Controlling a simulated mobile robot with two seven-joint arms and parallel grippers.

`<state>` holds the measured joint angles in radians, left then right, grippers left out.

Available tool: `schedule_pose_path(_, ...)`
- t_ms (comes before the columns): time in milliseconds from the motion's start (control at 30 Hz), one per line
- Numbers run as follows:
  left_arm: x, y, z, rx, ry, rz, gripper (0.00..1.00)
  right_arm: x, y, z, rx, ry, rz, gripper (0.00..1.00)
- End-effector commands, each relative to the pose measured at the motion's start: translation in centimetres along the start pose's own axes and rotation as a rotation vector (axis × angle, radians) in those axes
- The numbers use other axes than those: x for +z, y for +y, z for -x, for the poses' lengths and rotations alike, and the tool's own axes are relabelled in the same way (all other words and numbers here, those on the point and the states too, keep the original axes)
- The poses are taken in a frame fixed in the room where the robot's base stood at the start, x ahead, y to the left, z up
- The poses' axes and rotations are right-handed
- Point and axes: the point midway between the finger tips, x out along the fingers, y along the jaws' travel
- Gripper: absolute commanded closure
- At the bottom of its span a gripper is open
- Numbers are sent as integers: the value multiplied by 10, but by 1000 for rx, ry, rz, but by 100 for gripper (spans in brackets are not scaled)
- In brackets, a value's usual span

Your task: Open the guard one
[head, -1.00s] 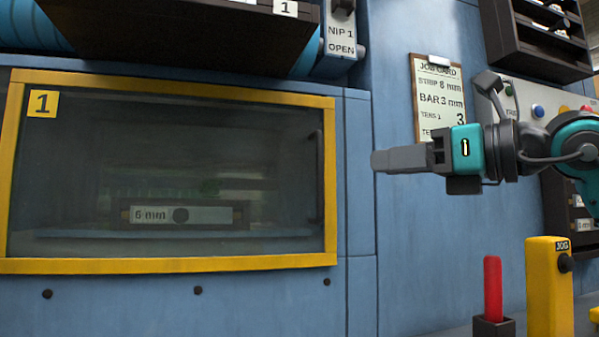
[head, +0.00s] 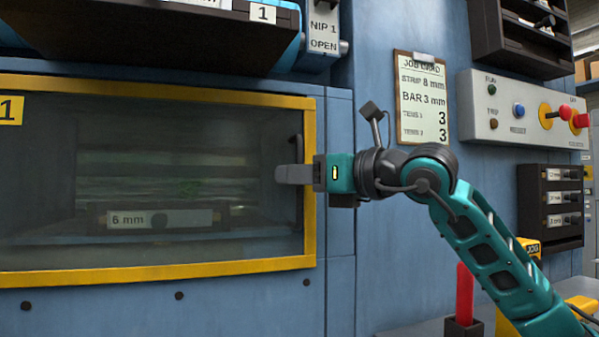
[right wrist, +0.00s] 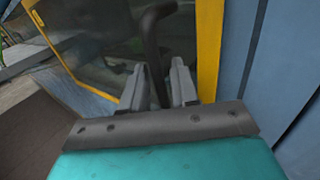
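Guard one (head: 160,265) is a clear panel in a yellow frame with a yellow "1" label at its upper left. It sits shut, flush against the blue machine. Its dark upright bar handle (head: 297,218) is at the right side of the panel. My right gripper (head: 280,174) is at this handle, coming from the right, and its fingers hide part of it. In the right wrist view the gripper (right wrist: 158,75) has its fingers apart, one on each side of the dark handle (right wrist: 155,45). My left gripper is not in view.
A job card (head: 422,100) hangs on the blue wall, beside a control panel (head: 520,108) with buttons. A red upright handle (head: 464,293) and a yellow jog post (head: 528,247) stand low on the right. A 6 mm bar block (head: 160,219) shows behind the panel.

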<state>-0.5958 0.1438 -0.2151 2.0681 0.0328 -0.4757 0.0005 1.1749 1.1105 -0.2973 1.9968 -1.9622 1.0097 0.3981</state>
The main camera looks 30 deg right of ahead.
Motion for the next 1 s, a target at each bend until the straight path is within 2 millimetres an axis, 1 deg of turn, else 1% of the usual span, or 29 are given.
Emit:
schedule_pose_path(133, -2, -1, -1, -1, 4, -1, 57, 0, 0, 0, 0, 0, 0, 71)
schedule_pose_path(167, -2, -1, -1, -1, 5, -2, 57, 0, 0, 0, 0, 0, 0, 73)
schedule_pose_path(400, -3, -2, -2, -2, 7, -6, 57, 0, 0, 0, 0, 0, 0, 96)
schedule_pose_path(467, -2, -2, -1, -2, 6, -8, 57, 0, 0, 0, 0, 0, 0, 100)
schedule_pose_path(1000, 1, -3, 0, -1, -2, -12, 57, 0, 0, 1, -2, 0, 0, 100)
